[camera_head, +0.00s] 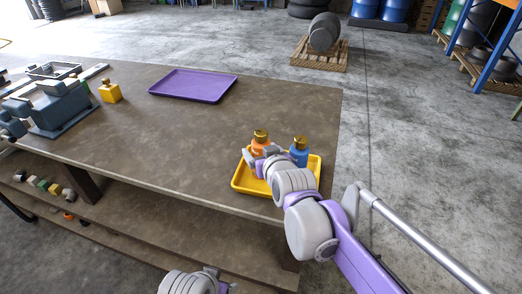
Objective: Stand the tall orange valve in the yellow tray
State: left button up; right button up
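The orange valve (261,147) with a gold top is upright at the back left of the yellow tray (248,187). Its lower part is hidden behind my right gripper (261,157). The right gripper's fingers are at the valve, one toward each side; whether they press on it is not clear. A blue valve (299,154) with a gold top stands in the same tray, to the right of the orange one. Part of my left gripper (220,279) shows at the bottom edge, below the table front; its finger gap cannot be made out.
The yellow tray lies near the table's (180,130) front right corner. A purple tray (193,85) lies empty farther back. A yellow valve (110,92) and a grey-blue machine housing (60,108) stand at the left. The table's middle is clear.

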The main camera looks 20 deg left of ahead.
jog(key=shift+r, duration=0.1)
jog(key=shift+s+d+r, duration=0.1)
jog(key=shift+s+r, duration=0.05)
jog(key=p+v, duration=0.1)
jog(key=v, duration=1)
jog(key=shift+s+d+r, duration=0.1)
jog(key=shift+s+r, duration=0.05)
jog(key=shift+s, duration=0.1)
jog(key=s+d+f+m+g+h+p, duration=0.2)
jog(key=s+d+f, duration=0.3)
jog(key=d, duration=0.3)
jog(key=s+d+f+m+g+h+p, duration=0.1)
jog(key=s+d+f+m+h+p, duration=0.1)
jog(key=s+d+f, duration=0.3)
jog(key=s+d+f+m+g+h+p, duration=0.1)
jog(key=s+d+f, duration=0.4)
jog(key=d, duration=0.8)
jog(key=shift+s+f+m+g+h+p, duration=0.2)
jog(key=shift+s+m+g+h+p, duration=0.2)
jog(key=shift+s+m+g+h, duration=0.5)
jog(key=shift+w+n, duration=0.2)
jog(key=shift+n, duration=0.1)
